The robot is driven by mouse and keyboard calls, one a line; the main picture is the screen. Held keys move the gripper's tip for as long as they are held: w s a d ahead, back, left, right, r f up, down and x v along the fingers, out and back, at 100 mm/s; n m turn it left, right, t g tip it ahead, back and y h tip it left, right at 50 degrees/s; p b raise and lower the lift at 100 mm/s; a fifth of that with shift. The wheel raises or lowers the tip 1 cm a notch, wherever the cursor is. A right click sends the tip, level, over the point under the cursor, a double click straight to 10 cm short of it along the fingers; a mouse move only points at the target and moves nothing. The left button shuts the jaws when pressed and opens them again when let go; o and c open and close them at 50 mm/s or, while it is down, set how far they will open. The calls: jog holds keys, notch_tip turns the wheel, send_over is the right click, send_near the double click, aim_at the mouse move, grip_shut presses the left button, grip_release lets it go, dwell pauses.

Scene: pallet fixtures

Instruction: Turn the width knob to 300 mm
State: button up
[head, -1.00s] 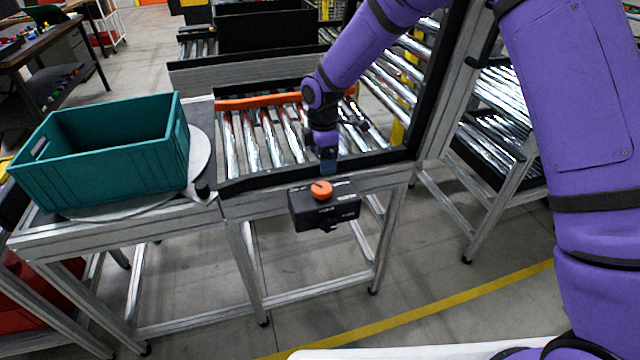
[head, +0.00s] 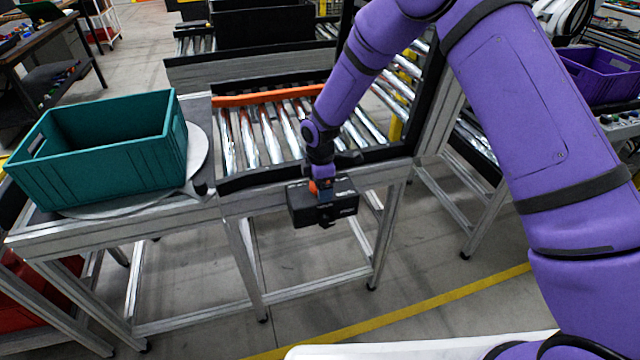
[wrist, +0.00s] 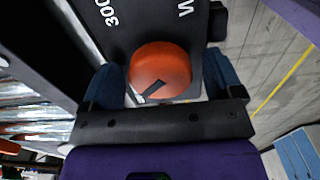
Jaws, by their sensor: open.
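The orange width knob (wrist: 160,70) sits on top of a black control box (head: 345,205) fixed to the front rail of the roller conveyor. In the head view the knob (head: 313,187) is mostly hidden by my gripper (head: 322,190). In the wrist view my gripper (wrist: 164,85) is open, with one blue finger on each side of the knob and a gap showing. A dark pointer mark lies on the knob, slanting toward the lower left of the wrist view. A white "300" (wrist: 110,14) and part of a "W" are printed on the box.
A teal crate (head: 60,180) stands on a round turntable plate (head: 203,150) at the left. The conveyor rollers (head: 250,140), with an orange guide bar (head: 270,98), lie behind the box. Open floor lies in front of it.

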jog(key=c, duration=0.9)
jog(key=shift+c, duration=0.2)
jog(key=shift+m, duration=0.3)
jog(key=m, duration=0.9)
jog(key=shift+m, duration=0.4)
jog(key=m, duration=0.4)
jog(key=shift+m, duration=2.8)
